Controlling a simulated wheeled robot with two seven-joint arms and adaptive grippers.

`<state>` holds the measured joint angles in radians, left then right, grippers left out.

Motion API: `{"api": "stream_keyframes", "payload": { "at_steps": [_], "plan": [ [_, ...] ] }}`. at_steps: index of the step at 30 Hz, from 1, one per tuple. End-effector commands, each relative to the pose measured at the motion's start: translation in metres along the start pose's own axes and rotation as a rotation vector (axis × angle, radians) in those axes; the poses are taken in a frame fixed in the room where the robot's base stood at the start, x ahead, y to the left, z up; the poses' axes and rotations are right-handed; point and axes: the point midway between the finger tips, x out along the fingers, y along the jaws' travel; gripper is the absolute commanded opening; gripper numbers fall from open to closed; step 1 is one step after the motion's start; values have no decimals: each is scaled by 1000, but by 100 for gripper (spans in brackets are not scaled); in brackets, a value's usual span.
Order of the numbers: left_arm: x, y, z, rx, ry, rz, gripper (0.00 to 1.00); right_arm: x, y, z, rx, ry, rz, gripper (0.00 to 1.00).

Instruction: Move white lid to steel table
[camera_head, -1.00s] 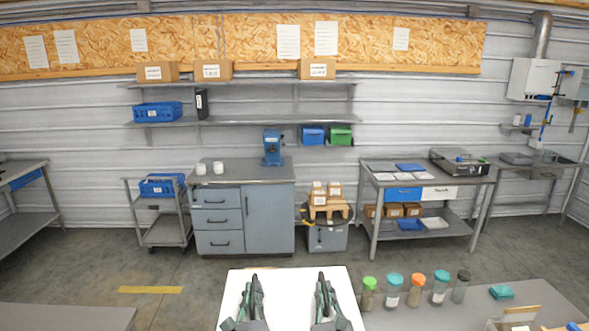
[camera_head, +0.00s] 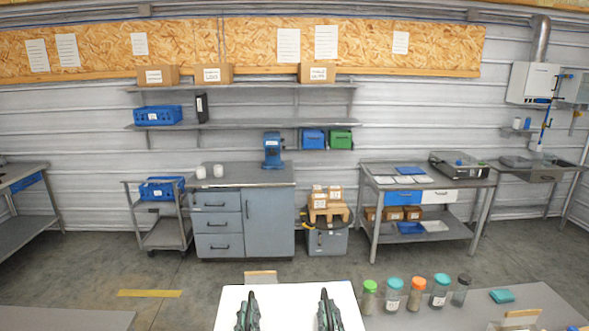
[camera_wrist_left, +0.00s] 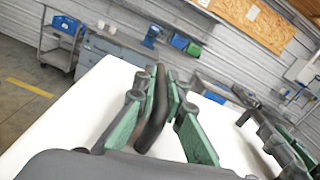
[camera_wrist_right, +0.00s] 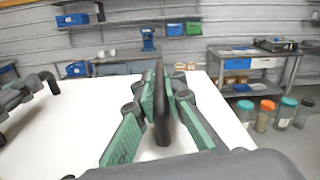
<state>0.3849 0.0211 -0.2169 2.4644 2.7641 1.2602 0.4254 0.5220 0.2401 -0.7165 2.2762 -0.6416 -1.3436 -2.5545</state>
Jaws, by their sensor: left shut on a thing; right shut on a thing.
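The white lid (camera_head: 289,296) is a large flat white panel at the bottom centre of the head view. It has two dark upright handles. My left gripper (camera_head: 248,303) is shut on the left handle, seen close in the left wrist view (camera_wrist_left: 152,118). My right gripper (camera_head: 325,303) is shut on the right handle, seen close in the right wrist view (camera_wrist_right: 161,105). What lies under the lid is hidden. A grey tabletop (camera_head: 440,320) is at right and another (camera_head: 60,319) at lower left; I cannot tell which is the steel table.
Several jars with coloured caps, including a green-capped one (camera_head: 369,297), stand just right of the lid. A teal item (camera_head: 502,296) lies farther right. A tan piece (camera_head: 260,277) shows behind the lid. Open floor (camera_head: 80,270) lies beyond, before the cabinet (camera_head: 243,222).

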Motion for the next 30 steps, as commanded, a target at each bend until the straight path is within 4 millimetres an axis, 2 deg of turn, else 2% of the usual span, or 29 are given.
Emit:
{"api": "stream_keyframes", "payload": {
  "at_steps": [15, 30],
  "plan": [
    [-17, -4, 3, -7, 0, -12, 0, -16, 3, 5, 1, -7, 7, 0],
    [-20, 2, 3, -3, -2, 5, 0, -20, 0, 4, 0, -2, 1, 0]
  ]
}}
